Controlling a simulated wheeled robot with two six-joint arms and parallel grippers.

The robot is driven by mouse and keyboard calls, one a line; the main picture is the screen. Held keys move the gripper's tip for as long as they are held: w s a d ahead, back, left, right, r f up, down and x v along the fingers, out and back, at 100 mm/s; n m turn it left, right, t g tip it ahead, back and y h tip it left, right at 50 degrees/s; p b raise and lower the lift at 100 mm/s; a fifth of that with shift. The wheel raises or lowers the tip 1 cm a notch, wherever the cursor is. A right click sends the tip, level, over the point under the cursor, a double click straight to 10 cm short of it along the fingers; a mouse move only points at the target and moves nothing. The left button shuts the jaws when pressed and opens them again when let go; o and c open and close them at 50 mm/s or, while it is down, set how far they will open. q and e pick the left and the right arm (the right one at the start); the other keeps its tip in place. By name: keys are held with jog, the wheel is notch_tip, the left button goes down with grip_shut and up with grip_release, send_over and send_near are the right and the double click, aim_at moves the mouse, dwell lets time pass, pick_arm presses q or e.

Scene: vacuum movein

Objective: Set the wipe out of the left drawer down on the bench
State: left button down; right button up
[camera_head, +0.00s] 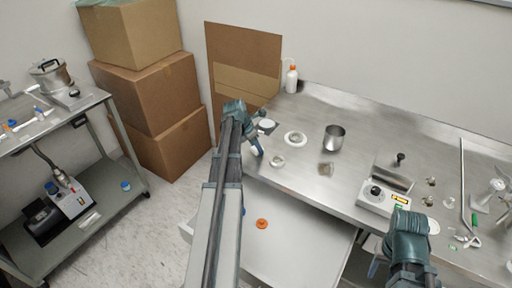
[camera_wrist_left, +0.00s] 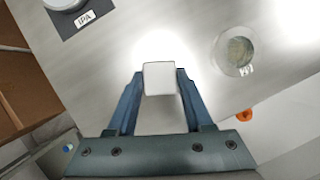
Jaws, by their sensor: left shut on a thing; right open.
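My left gripper (camera_head: 258,146) is over the left end of the steel bench (camera_head: 312,183), near its edge. In the left wrist view its two blue fingers (camera_wrist_left: 160,82) are shut on a small white wipe (camera_wrist_left: 160,76), with bench metal behind it. I cannot tell whether the wipe touches the bench. In the head view the wipe is not clear beside the fingers. The left drawer (camera_head: 298,250) is pulled out below the bench and holds an orange round piece (camera_head: 262,223). My right gripper (camera_head: 405,215) is open at the lower right, near the bench's front edge.
An IPA-labelled holder (camera_wrist_left: 82,18) and a round glass dish (camera_wrist_left: 238,52) flank the held wipe.

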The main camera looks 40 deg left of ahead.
pick_arm(q)
jog(key=shift+c, duration=1.5)
grip_release()
jog(key=shift+r+p, duration=0.1)
jog(key=shift+p, duration=0.2)
jog(key=p+v, duration=1.1)
jog(key=v, duration=0.1)
